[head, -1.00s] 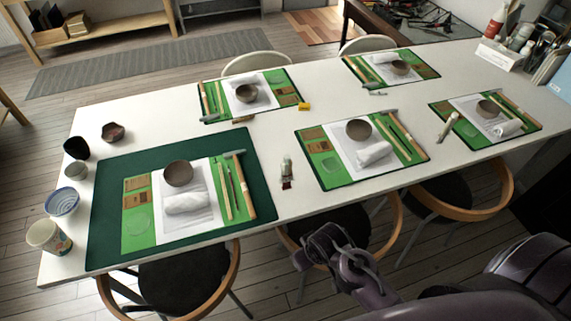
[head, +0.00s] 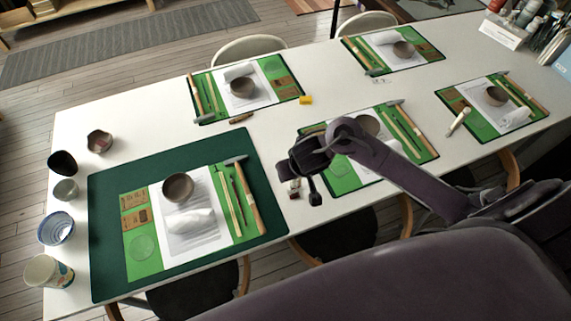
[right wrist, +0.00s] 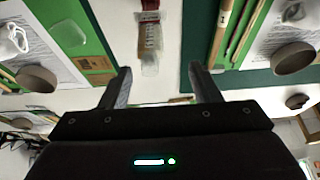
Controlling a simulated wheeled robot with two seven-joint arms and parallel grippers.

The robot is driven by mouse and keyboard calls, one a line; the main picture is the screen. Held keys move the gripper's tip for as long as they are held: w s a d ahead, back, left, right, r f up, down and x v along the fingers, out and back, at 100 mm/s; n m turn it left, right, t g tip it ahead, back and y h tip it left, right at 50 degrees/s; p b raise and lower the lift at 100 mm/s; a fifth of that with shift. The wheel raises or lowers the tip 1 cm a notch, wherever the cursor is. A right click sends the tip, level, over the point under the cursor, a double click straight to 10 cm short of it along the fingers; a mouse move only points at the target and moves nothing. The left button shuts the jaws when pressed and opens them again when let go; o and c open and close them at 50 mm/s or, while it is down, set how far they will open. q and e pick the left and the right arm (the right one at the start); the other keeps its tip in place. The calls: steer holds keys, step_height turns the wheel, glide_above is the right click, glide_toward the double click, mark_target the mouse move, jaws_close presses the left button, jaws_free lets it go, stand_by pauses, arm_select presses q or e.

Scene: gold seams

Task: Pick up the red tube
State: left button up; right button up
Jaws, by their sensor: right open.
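The red tube (right wrist: 150,35) shows in the right wrist view as a small tube with a dark red end, a printed label and a pale, clear end. It lies on the white table, ahead of my right gripper. In the head view only a small part of the tube (head: 294,187) shows beside the gripper; the rest is hidden. My right gripper (head: 305,186) is above the table, between the front two place settings. In the right wrist view the gripper (right wrist: 160,70) is open and empty, its fingers apart, with the tube beyond the gap. My left gripper is not in view.
A dark green mat (head: 110,215) lies left of the gripper, with a bowl (head: 178,187) and wooden-handled tools on it. Another green setting lies beneath my right arm. An orange block (head: 305,100) sits behind. Cups and bowls line the table's left end.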

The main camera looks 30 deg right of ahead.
steer(key=b, duration=0.2)
glide_above(296, 186)
steer(key=f, duration=0.5)
steer(key=shift+w+f, duration=0.2)
steer(key=shift+f, duration=0.05)
steer(key=shift+w+f, duration=0.3)
steer(key=shift+f, duration=0.3)
steer(key=shift+c, duration=0.5)
steer(key=c, duration=0.5)
steer(key=shift+c, duration=1.1)
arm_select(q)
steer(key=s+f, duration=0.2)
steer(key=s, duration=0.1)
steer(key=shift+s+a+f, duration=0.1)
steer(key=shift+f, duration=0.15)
arm_select(e)
steer(key=shift+c, duration=1.2)
